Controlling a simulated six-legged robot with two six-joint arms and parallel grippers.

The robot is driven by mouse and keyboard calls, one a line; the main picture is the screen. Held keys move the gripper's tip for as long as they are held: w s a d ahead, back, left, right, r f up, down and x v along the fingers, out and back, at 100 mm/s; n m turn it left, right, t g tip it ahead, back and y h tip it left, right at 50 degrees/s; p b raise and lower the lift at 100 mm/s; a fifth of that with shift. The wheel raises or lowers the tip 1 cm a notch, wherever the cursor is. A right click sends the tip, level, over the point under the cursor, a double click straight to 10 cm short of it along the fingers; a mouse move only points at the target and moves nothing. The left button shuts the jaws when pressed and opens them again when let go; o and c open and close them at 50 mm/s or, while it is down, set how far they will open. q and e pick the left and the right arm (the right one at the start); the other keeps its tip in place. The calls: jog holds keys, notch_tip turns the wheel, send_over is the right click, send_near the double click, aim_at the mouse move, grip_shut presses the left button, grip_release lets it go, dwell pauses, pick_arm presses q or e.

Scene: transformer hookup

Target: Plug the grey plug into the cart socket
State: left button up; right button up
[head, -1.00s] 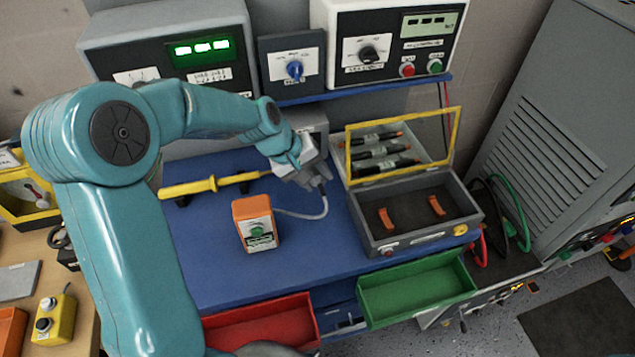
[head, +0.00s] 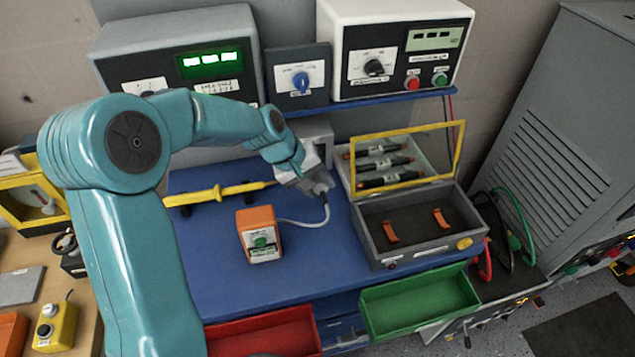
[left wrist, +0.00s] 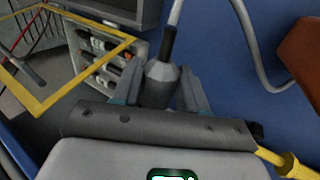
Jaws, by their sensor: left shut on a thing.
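My left gripper (head: 318,183) is over the blue cart top, between the orange box and the grey case. In the left wrist view its two fingers (left wrist: 160,92) are shut on the grey plug (left wrist: 160,82). A grey cable runs from the plug to the orange box (head: 259,235), which has a green button. In the head view the plug is mostly hidden by the gripper. I cannot make out the cart socket; a grey box (head: 318,130) behind the gripper is partly covered, and its front is hidden. My right gripper does not show.
An open grey case (head: 372,235) with a yellow-framed lid stands right of the gripper. A yellow probe (head: 220,193) lies at the left. Instruments stand on the back shelf (head: 345,103). Red (head: 265,338) and green (head: 420,303) drawers stick out in front.

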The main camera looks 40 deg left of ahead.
pick_arm(q)
jog(key=shift+w+a, duration=1.1)
jog(key=shift+a, duration=0.1)
dwell(0.5)
jog(key=o, duration=1.3)
jog(key=shift+r+p, duration=0.1)
jog(key=shift+p, duration=0.2)
jog(key=p+v, duration=0.3)
jog(key=v, duration=0.4)
